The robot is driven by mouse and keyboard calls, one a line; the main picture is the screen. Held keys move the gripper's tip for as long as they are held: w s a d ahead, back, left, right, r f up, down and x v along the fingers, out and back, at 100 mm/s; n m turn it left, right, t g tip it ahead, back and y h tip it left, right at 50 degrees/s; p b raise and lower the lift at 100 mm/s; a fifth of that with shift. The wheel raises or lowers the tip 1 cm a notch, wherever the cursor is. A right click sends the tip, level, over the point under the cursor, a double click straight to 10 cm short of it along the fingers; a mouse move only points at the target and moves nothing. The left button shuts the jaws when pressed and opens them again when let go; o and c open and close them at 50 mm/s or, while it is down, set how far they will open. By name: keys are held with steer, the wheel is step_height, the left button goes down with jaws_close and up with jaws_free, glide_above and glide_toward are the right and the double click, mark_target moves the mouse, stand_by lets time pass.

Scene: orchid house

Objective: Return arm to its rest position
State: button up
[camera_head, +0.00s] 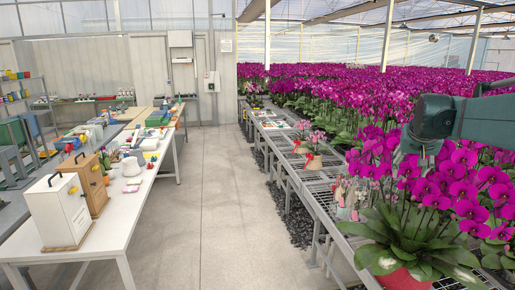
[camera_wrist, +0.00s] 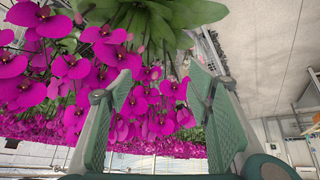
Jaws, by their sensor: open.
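My arm reaches in from the right edge of the head view, dark green-grey, above the orchids. My gripper (camera_wrist: 160,100) shows in the wrist view with its two green fingers spread apart and nothing between them. Beyond the fingers are magenta orchid blooms (camera_wrist: 105,50). In the head view, the end of the arm hangs over magenta orchids (camera_head: 455,185) at the right. The fingertips cannot be made out there.
A potted orchid in a red pot (camera_head: 405,279) stands at the front right, below the arm. Metal mesh benches (camera_head: 318,185) run back along the right. A white table (camera_head: 135,215) with boxes stands at left. The concrete aisle (camera_head: 215,200) between is clear.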

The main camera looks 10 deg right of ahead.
steer(key=s+a+f+n+y, duration=0.1)
steer(key=s+a+f, duration=0.15)
steer(key=a, duration=0.65)
steer(key=s+a+f+n+t, duration=0.1)
steer(key=s+a, duration=0.3)
steer(key=a, duration=0.5)
steer(key=s+a+f+n+y, duration=0.1)
steer(key=s+a, duration=0.2)
steer(key=a, duration=0.7)
steer(key=s+a+f+n+y, duration=0.1)
steer(key=s+a+f+n, duration=0.1)
steer(key=s+a+f, duration=0.4)
steer(key=s+a+f+n+y, duration=0.1)
steer(key=s+a+f+n, duration=0.1)
steer(key=s+a+f, duration=0.5)
steer(key=s+a, duration=0.3)
steer(key=a, duration=0.3)
steer(key=shift+s+a+f+t+p, duration=0.15)
steer(key=shift+s+a+t+p, duration=0.15)
steer(key=shift+s+t, duration=0.1)
steer(key=shift+o, duration=0.5)
steer(key=shift+w+d, duration=0.1)
